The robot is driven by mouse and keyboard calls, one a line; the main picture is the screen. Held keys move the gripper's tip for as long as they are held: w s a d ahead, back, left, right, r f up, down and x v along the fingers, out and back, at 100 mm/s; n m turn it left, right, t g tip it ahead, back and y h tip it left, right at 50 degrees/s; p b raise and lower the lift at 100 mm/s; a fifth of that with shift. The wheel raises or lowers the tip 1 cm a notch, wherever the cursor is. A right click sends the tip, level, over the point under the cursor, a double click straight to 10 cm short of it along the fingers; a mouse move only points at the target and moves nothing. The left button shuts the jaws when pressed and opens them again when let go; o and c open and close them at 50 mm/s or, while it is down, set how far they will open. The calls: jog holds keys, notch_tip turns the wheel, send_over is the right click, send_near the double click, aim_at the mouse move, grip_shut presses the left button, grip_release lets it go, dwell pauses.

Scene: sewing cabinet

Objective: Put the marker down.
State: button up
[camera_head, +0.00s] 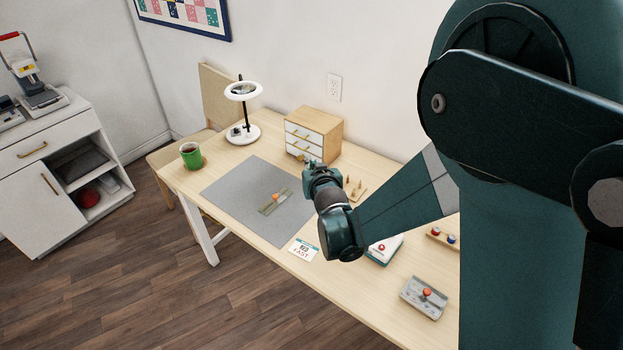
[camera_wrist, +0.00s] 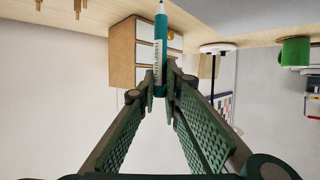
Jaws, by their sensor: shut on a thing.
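The marker (camera_wrist: 160,52) is teal with a white label and a pale tip. It shows in the wrist view, where my gripper (camera_wrist: 160,84) is shut on it with the fingertips on its lower part in the picture. In the head view my gripper (camera_head: 311,163) is over the table, in front of the small drawer cabinet and near the grey mat's right side. The marker cannot be made out clearly there. I cannot tell the gripper's exact height above the table.
A grey mat (camera_head: 237,187) holds a strip with an orange-topped piece. A drawer cabinet (camera_head: 328,128), lamp (camera_head: 245,133) and green mug (camera_head: 191,156) stand along the back. A wooden peg block (camera_head: 357,194) is right of my gripper. A card (camera_head: 303,250) lies in front.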

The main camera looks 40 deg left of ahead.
jog(key=shift+f, duration=0.45)
jog(key=shift+f+b, duration=0.55)
jog(key=shift+f, duration=1.3)
jog(key=shift+f, duration=0.2)
jog(key=o, duration=0.7)
jog(key=shift+c, duration=0.2)
jog(key=shift+r, duration=0.3)
jog(key=p+v, duration=0.2)
jog(key=v, duration=1)
